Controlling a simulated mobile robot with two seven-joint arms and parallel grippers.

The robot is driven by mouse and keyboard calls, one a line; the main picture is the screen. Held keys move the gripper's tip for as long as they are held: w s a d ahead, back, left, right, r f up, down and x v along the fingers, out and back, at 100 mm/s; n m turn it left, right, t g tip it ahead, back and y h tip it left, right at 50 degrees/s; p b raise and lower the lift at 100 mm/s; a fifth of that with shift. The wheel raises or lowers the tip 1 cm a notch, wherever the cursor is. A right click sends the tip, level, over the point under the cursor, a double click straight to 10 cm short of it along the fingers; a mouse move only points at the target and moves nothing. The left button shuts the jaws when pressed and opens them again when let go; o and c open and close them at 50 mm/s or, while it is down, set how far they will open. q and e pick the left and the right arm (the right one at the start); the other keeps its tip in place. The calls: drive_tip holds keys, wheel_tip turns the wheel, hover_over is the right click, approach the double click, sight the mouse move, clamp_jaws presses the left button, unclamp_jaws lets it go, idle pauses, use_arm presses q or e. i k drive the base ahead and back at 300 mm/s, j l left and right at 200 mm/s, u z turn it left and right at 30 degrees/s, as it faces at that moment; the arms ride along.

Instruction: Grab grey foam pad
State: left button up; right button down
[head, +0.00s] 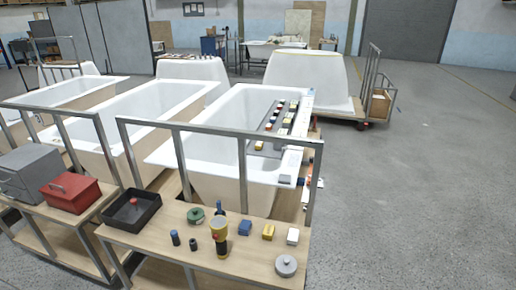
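A small flat grey pad (285,179) lies on the near right corner of the white bathtub's rim (215,172), behind the metal rail; it may be the grey foam pad, but it is too small to be sure of the material. A grey round piece (286,266) with a small knob on top sits at the front right of the wooden bench (160,243). A long grey strip (254,148) lies across the right side of the tub with several small coloured blocks on it. Neither of my grippers is in view.
The bench holds a black tray (117,222), a green roll (195,215), a yellow and black tool (220,235), and blue, yellow (268,232) and white blocks (292,236). A metal rail (243,185) stands between bench and tub. Open floor (430,190) lies to the right.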

sight(285, 179)
drive_tip(key=l+z, duration=0.2)
drive_tip(key=z, duration=2.35)
drive_tip(key=i+u, duration=0.25)
drive_tip(key=i, duration=0.4)
drive_tip(key=i+l+u, duration=0.25)
drive_tip(key=i, duration=0.4)
drive_tip(key=i+j+u, duration=0.1)
drive_tip(key=i+u, duration=0.4)
drive_tip(key=i, duration=0.15)
drive_tip(key=i+l+u, duration=0.15)
drive_tip(key=i+u, duration=0.35)
drive_tip(key=i, duration=0.2)
drive_tip(key=i+l+u, duration=0.1)
drive_tip(key=i+u, duration=0.25)
drive_tip(key=i, duration=1.25)
drive_tip(key=i+u, duration=0.2)
drive_tip(key=u, duration=0.25)
drive_tip(key=i+l+u, duration=0.1)
drive_tip(key=u, duration=0.3)
drive_tip(key=i+l+u, duration=0.15)
drive_tip(key=u, duration=2.05)
